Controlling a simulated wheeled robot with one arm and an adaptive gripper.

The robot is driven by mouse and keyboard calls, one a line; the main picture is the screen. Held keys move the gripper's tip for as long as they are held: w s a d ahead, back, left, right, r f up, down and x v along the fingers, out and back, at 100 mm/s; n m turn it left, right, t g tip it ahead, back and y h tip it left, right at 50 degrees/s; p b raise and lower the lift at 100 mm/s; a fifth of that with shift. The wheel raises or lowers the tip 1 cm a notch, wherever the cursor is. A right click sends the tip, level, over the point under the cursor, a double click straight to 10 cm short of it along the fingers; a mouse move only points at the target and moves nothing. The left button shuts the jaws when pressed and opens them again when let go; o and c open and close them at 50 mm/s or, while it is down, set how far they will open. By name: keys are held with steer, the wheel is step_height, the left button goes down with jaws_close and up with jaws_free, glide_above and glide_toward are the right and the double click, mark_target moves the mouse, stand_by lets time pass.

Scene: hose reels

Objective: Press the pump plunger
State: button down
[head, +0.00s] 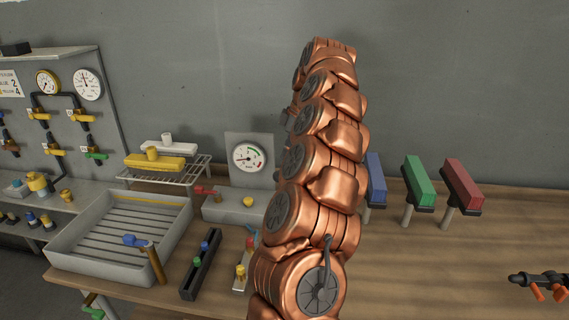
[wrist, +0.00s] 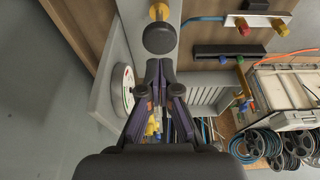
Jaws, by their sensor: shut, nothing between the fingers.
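A grey pump-like unit (head: 224,208) with a gauge (head: 248,157) stands on the bench, left of my copper arm. The gauge also shows in the wrist view (wrist: 123,90). In the wrist view a dark round knob (wrist: 159,38), which looks like the plunger head, sits just beyond my fingertips, with a yellow part (wrist: 158,12) behind it. My gripper (wrist: 160,68) has its fingers together and empty, pointing toward the knob. I cannot tell whether they touch it. In the head view my arm hides my gripper, and the dark knob is not seen there.
A slatted grey tray (head: 62,262) is at the left, with a wire rack (head: 205,168) behind it. A black trough (head: 190,288) lies near the front. Blue, green (head: 420,182) and red (head: 463,185) blocks stand on posts at the right. Hose reels (wrist: 250,145) show at lower right.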

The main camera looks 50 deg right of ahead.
steer(key=shift+p+v, duration=0.5)
steer(key=shift+v, duration=2.1)
steer(key=a+g, duration=0.2)
steer(key=a, duration=2.2)
steer(key=s+a+f+m+g, duration=0.1)
steer(key=s+a+f+m, duration=0.15)
steer(key=s+a, duration=0.85)
steer(key=s+a+f+m+h, duration=0.1)
steer(key=s+a+f+m, duration=0.1)
steer(key=s+f, duration=0.3)
steer(key=s+a+f+m+g+h, duration=0.1)
steer(key=s+a+f+m, duration=0.1)
steer(key=s+f, duration=0.4)
steer(key=s, duration=0.5)
steer(key=shift+s+a+f+g, duration=0.2)
steer(key=shift+s+g, duration=0.1)
steer(key=shift+m, duration=0.25)
